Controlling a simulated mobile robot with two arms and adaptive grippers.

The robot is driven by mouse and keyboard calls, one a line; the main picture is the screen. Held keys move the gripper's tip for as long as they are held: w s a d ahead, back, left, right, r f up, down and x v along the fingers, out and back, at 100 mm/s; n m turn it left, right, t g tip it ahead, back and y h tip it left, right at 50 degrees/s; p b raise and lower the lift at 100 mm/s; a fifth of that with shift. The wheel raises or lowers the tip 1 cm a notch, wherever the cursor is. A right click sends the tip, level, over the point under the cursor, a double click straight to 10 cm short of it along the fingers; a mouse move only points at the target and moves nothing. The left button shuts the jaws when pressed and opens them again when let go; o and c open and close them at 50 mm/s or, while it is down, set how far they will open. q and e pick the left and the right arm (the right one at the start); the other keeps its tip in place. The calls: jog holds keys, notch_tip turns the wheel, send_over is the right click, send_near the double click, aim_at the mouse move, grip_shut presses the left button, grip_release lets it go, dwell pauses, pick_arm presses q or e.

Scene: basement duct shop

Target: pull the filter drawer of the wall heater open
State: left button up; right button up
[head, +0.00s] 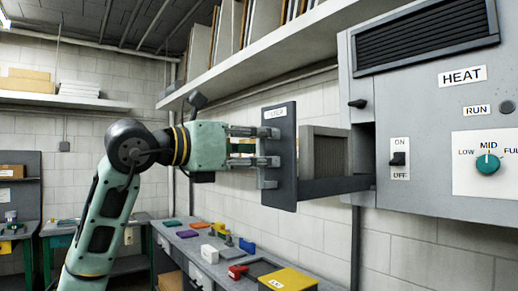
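The wall heater (436,172) is a grey box at the right. Its filter drawer stands pulled out to the left. The drawer's dark front panel (283,188) carries a label, and the dark lower rail (335,187) reaches back into the opening. A grey ribbed filter (325,155) shows behind the panel. My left gripper (268,147) is at the panel's left face, at the light grey handle (267,178). Its two fingers show one above the other with a gap between them. Whether they grip the handle is not clear. My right gripper is not in view.
A workbench (208,250) below holds small coloured blocks, a red item (238,271) and a yellow box (287,280). A long shelf (270,52) runs above the drawer. The space left of the panel is taken by my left arm.

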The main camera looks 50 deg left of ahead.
pick_arm(q)
jog(key=s+a, duration=0.1)
jog(key=s, duration=1.1)
dwell(0.5)
